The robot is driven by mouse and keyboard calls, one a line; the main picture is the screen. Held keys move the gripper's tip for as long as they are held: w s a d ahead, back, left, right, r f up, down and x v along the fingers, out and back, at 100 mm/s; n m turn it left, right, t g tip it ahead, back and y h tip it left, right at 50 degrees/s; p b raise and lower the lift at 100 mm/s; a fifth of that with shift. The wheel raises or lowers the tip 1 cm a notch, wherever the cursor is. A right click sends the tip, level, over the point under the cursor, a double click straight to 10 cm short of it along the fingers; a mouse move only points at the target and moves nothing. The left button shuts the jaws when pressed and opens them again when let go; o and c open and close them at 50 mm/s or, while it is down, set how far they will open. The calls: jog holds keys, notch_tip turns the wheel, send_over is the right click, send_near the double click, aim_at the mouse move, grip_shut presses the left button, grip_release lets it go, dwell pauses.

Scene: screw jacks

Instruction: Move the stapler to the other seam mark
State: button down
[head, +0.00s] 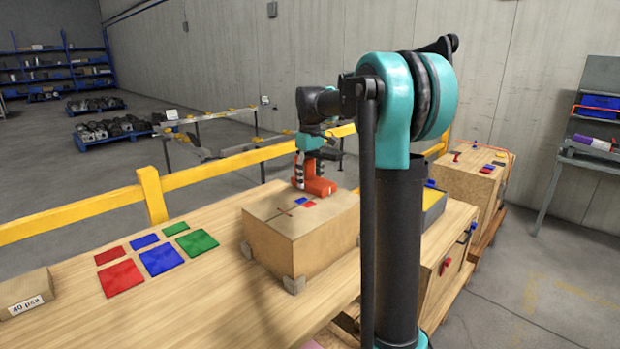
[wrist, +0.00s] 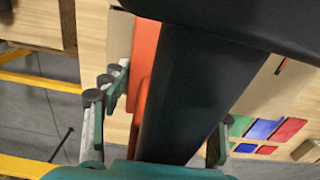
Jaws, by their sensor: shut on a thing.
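The stapler (head: 318,186) is orange-red and shows at the far edge of the cardboard box (head: 275,252) in the head view. In the wrist view the stapler (wrist: 147,62) is large, orange with a long black part, and lies between the fingers. I cannot tell whether the stapler touches the box top. A dark seam mark (head: 284,211) shows on the box top, beside small red and blue patches (head: 304,202). Any mark under the stapler is hidden.
The box stands on corner blocks on a wooden table. Red, blue and green squares (head: 160,260) lie flat to its left. A small labelled carton (head: 27,293) is at far left. A yellow rail (head: 225,174) runs behind the table. A second box (head: 472,180) stands at right.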

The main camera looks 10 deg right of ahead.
jog(key=shift+f, duration=0.1)
jog(key=shift+c, duration=2.3)
grip_release()
notch_tip(320, 180, up, 12)
jog(key=shift+r, duration=0.2)
